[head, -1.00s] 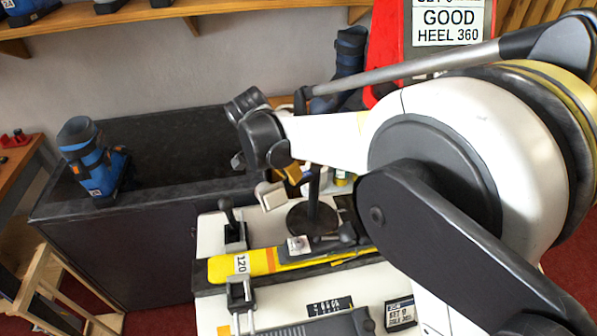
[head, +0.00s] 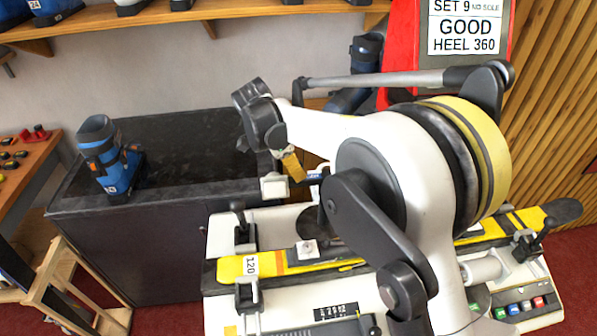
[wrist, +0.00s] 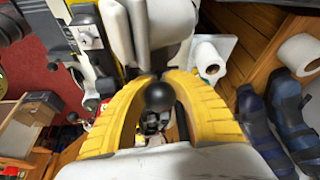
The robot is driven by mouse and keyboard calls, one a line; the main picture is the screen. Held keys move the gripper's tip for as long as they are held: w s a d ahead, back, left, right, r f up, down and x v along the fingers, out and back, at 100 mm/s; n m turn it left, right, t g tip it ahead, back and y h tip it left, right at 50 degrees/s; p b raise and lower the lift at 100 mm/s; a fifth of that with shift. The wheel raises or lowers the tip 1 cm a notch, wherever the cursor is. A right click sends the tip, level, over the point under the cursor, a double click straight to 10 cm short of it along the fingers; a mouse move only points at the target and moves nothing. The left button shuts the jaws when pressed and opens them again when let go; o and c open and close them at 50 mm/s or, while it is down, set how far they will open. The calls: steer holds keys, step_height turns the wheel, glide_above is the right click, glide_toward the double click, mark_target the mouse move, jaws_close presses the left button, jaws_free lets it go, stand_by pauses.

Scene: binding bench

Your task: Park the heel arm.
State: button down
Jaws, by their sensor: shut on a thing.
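In the wrist view the two yellow fingers of my gripper (wrist: 158,92) curve in on both sides of a round black knob (wrist: 160,97), and they are shut on it. The knob looks like the end of the heel arm; the rest of that arm is hidden behind the knob and fingers. In the head view my own white arm covers most of the gripper, and only a yellow finger part (head: 293,166) shows above the bench. The white binding bench (head: 215,282) carries a yellow ski (head: 315,262) marked 120, with a small white block (head: 307,249) on it.
The red-framed screen (head: 466,28) reads SET 9, GOOD, HEEL 360. A dark counter (head: 200,150) with a blue boot (head: 108,160) stands to the left. A black clamp (head: 246,292) grips the ski's left end. White rolls (wrist: 208,60) and blue boots (wrist: 290,100) lie right in the wrist view.

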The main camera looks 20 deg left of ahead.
steer(key=shift+a+r, duration=0.15)
steer(key=shift+r, duration=0.05)
steer(key=c, duration=1)
jaws_free()
steer(key=shift+a, duration=0.15)
steer(key=shift+c, duration=0.2)
steer(key=shift+f, duration=0.1)
steer(key=v, duration=1.2)
